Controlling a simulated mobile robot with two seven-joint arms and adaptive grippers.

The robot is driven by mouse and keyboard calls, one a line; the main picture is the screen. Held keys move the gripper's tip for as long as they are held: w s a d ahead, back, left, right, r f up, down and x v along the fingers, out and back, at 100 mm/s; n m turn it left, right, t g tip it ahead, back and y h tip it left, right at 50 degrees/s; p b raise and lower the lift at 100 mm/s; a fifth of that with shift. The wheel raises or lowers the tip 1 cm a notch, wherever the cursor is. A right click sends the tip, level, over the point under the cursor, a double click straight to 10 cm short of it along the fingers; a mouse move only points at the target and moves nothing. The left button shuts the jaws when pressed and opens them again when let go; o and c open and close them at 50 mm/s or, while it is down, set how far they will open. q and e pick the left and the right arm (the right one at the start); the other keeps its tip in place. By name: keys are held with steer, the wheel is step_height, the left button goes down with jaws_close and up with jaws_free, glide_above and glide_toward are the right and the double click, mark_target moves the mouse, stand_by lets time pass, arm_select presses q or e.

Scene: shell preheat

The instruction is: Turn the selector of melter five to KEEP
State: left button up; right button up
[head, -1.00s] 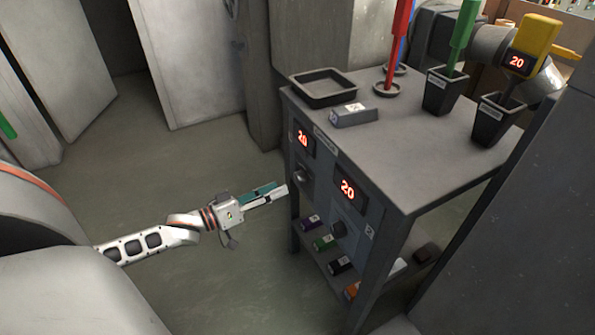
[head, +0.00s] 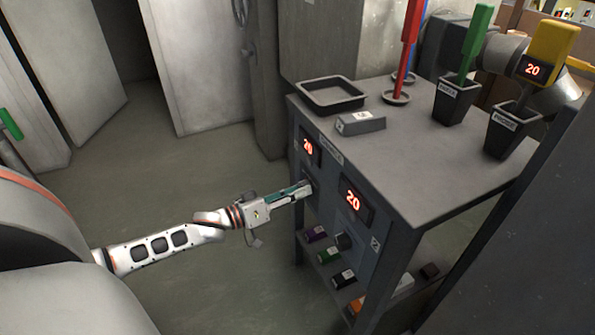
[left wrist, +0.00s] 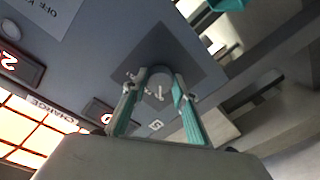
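Below the left display (head: 308,147) is a selector knob, mostly hidden by my left gripper (head: 306,186) in the head view. In the left wrist view the rounded grey knob (left wrist: 160,74) sits on a dark square plate, between the two teal-padded fingertips of my left gripper (left wrist: 159,92). The fingers are apart; I cannot tell whether they touch the knob. My right gripper is not in view.
On the cabinet top stand a black tray (head: 331,108), a grey labelled block (head: 360,124) and dark cups with green (head: 477,42) and yellow (head: 553,45) tools. A shelf below holds several coloured boxes (head: 328,256). Floor to the left is clear.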

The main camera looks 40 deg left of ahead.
arm_select(q)
steer(key=shift+c, duration=0.7)
steer(key=shift+m, duration=0.3)
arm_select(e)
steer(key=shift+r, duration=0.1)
arm_select(q)
steer(key=m+p, duration=0.1)
steer(key=m, duration=0.7)
steer(key=shift+a+f, duration=0.1)
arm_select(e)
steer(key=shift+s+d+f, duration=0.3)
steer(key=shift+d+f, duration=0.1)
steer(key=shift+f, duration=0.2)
arm_select(q)
steer(key=shift+m, duration=0.4)
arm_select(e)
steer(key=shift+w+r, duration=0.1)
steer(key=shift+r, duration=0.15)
arm_select(q)
steer(key=o, duration=1.1)
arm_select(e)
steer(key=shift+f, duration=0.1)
